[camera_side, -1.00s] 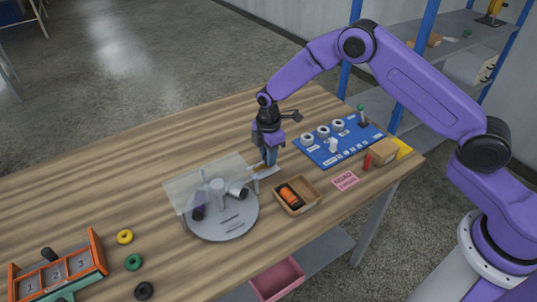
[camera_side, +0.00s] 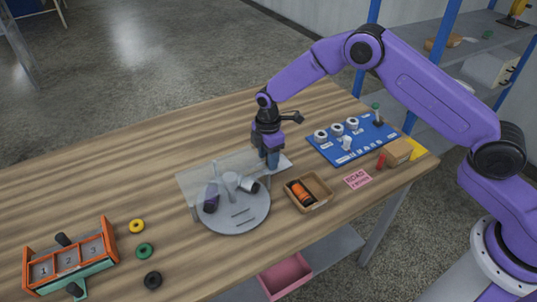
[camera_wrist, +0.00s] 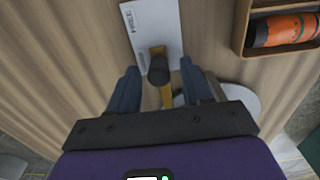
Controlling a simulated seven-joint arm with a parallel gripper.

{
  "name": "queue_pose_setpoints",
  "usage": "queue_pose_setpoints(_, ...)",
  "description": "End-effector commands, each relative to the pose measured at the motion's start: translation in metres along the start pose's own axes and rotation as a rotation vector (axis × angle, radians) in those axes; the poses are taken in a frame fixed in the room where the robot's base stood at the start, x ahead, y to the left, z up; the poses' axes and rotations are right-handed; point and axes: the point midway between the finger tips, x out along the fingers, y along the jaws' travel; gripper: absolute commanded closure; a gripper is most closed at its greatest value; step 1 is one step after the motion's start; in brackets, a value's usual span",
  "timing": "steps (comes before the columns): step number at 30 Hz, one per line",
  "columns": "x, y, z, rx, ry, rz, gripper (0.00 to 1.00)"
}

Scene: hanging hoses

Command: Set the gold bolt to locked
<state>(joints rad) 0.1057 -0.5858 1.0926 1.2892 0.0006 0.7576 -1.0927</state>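In the wrist view the gold bolt (camera_wrist: 166,96) is a narrow gold strip with a dark round knob (camera_wrist: 158,70) on it. It lies at the near end of a white plate (camera_wrist: 152,24) with small lettering I cannot read clearly. My gripper (camera_wrist: 160,67) is open, with one blue finger on each side of the knob and a gap on both sides. In the side view my gripper (camera_side: 272,163) points down over the plate (camera_side: 285,161), beside the clear panel. The bolt and knob are hidden there behind the fingers.
A grey disc (camera_side: 235,219) with cylinders and a clear panel stands left of my gripper. A wooden box (camera_side: 318,203) with an orange cylinder is close on the right. A blue panel (camera_side: 326,151) with knobs stands behind it. An orange numbered rack (camera_side: 108,239) and several rings are far left.

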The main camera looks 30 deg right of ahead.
Motion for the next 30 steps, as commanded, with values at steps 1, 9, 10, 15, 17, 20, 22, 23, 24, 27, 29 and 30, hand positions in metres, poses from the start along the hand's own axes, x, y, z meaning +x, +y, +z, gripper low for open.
queue_pose_setpoints(1,0.0,0.0,0.001,0.001,0.0,-0.001,0.51)
queue_pose_setpoints(9,-0.028,0.001,0.001,0.001,0.001,0.002,0.51)
queue_pose_setpoints(10,-0.034,0.001,0.001,0.001,0.001,0.003,0.51)
queue_pose_setpoints(15,-0.07,0.001,0.0,0.0,0.002,0.004,0.51)
queue_pose_setpoints(17,-0.083,0.001,0.0,0.0,0.002,0.003,0.51)
queue_pose_setpoints(20,-0.104,0.001,0.0,0.0,0.002,0.004,0.51)
queue_pose_setpoints(22,-0.119,0.001,0.0,0.001,0.002,0.004,0.51)
queue_pose_setpoints(23,-0.125,0.001,0.0,0.0,0.002,0.004,0.51)
queue_pose_setpoints(24,-0.132,0.001,0.0,0.0,0.002,0.004,0.51)
queue_pose_setpoints(27,-0.149,0.0,0.0,-0.001,0.001,0.002,0.51)
queue_pose_setpoints(29,-0.157,0.001,0.0,0.0,0.002,0.003,0.51)
queue_pose_setpoints(30,-0.162,0.001,0.0,0.0,0.002,0.003,0.51)
